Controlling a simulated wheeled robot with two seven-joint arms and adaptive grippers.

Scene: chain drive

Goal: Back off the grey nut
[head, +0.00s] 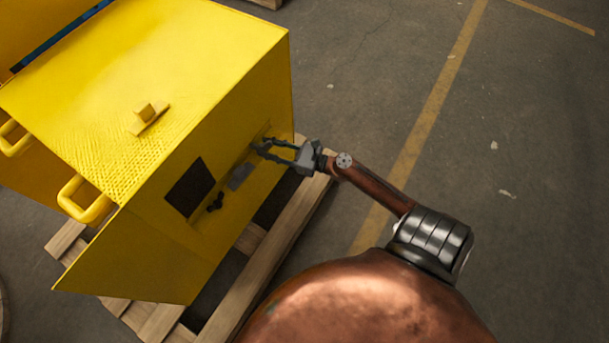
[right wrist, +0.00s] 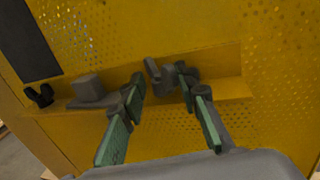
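My right gripper (head: 266,149) is at the side of the yellow machine (head: 225,130), by a narrow ledge. In the right wrist view its two green-padded fingers (right wrist: 161,83) are open, one on each side of a small grey piece (right wrist: 157,76) on the yellow ledge. This piece looks like the grey nut, but its shape is too unclear to be sure. I see a gap between each finger and the piece, and cannot tell how far past it the fingertips reach. My left gripper is in neither view.
A grey block (right wrist: 88,88) on a flat foot and a small black part (right wrist: 40,96) sit left along the ledge (right wrist: 225,90). A dark rectangular panel (head: 190,187) is in the machine's side. The machine stands on a wooden pallet (head: 275,240). The floor at right is clear.

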